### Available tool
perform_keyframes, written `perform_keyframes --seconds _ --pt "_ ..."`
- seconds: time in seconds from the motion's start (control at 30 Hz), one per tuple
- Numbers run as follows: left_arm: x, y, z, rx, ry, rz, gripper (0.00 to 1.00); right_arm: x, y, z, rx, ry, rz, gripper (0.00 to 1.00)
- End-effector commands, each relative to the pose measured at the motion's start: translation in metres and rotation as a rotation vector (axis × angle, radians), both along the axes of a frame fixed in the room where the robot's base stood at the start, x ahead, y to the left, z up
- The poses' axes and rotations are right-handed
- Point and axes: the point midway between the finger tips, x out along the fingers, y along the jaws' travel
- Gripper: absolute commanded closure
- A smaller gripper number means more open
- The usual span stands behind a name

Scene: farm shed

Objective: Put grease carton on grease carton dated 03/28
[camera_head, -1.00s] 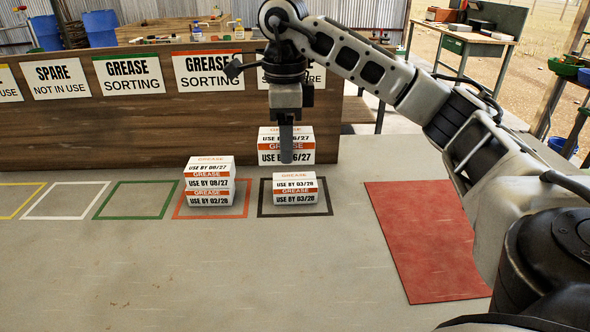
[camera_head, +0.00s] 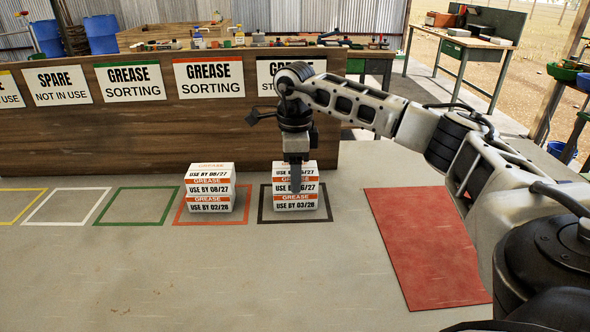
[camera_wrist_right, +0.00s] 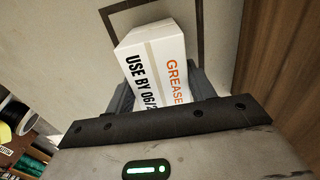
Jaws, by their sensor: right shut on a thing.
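My right gripper (camera_head: 295,186) is shut on a white-and-orange grease carton (camera_head: 310,187) marked 06/27. The held carton also shows in the wrist view (camera_wrist_right: 155,68) between the fingers. It is level, directly over the grease carton dated 03/28 (camera_head: 296,206), and their edges line up closely. I see no clear gap between them, but cannot tell whether they touch. The 03/28 carton stands inside the dark floor outline (camera_head: 266,221); its top is covered. In the wrist view it is hidden behind the held carton. My left gripper is not in view.
Another stack, an 08/27 carton (camera_head: 209,182) on a 02/28 carton (camera_head: 210,205), stands to the left in the orange outline (camera_head: 177,223). Green, white and yellow outlines are empty. A wooden panel with signs (camera_head: 130,130) stands behind. A red mat (camera_head: 425,245) lies right; the front floor is clear.

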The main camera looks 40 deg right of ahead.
Motion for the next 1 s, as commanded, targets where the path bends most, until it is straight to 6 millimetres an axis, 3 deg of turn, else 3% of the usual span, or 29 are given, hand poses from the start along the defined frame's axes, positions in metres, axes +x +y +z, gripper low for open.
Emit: perform_keyframes --seconds 0.17,0.2,0.27,0.3,0.67,1.0 --pt "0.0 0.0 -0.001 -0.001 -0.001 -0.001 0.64 0.0 0.0 -0.003 0.001 -0.001 0.0 0.71" --pt "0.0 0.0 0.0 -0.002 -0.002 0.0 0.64 0.0 0.0 -0.003 0.0 0.0 0.0 0.43" --pt "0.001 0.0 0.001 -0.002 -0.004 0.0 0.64 0.0 0.0 -0.003 0.001 -0.001 0.0 0.26" --pt "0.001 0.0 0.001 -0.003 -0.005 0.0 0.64 0.0 0.0 -0.003 0.001 -0.001 0.0 0.24" --pt "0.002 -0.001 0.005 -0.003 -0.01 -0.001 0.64 0.0 0.0 0.005 0.0 -0.001 0.0 0.24" --pt "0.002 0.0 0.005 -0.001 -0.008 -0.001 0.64 0.001 0.001 0.072 0.002 -0.006 0.0 0.24"
